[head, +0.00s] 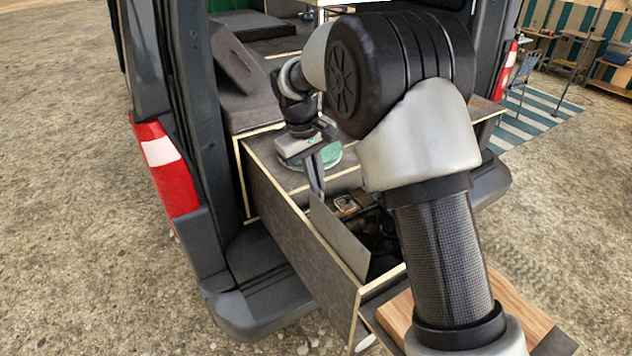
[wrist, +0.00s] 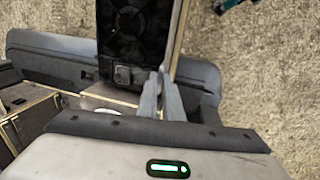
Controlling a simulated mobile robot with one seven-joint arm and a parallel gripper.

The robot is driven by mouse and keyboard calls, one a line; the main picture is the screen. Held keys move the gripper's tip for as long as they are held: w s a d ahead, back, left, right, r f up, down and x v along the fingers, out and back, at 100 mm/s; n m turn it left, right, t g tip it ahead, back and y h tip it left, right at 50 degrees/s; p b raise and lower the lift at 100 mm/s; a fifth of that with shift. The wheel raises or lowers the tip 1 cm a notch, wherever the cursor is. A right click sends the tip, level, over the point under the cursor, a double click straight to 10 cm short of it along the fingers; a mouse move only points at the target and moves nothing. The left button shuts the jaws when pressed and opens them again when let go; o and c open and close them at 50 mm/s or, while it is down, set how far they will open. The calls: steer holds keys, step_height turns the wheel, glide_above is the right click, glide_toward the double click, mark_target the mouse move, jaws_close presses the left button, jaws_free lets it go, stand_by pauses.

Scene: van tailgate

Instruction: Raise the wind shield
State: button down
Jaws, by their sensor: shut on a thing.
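The wind shield (head: 340,240) is a flat grey panel along the left side of the pulled-out drawer. It stands up at a slant beside the dark stove; its exact angle is hard to tell. My gripper (head: 316,188) reaches down to its far upper corner and is shut on it. In the wrist view my gripper (wrist: 162,98) has its fingers close together at the near end of the shield, which shows as a thin edge (wrist: 179,42). The black stove (wrist: 134,35) lies left of the shield there. In the head view my arm hides part of the stove.
The drawer (head: 295,235) sticks out from the van's rear over the bumper (head: 245,290). A wooden board (head: 520,315) is at its near end. A green-and-white round item (head: 328,156) sits behind my gripper. Open gravel lies left.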

steer(key=shift+w+r, duration=0.15)
steer(key=shift+r, duration=0.15)
steer(key=c, duration=1.9)
jaws_free()
steer(key=shift+f, duration=0.1)
steer(key=a+r, duration=0.1)
steer(key=r, duration=0.4)
steer(key=s+a+r, duration=0.1)
steer(key=r, duration=0.5)
steer(key=s+a+r, duration=0.1)
steer(key=r, duration=0.5)
steer(key=shift+s+r, duration=0.1)
steer(key=shift+d, duration=0.1)
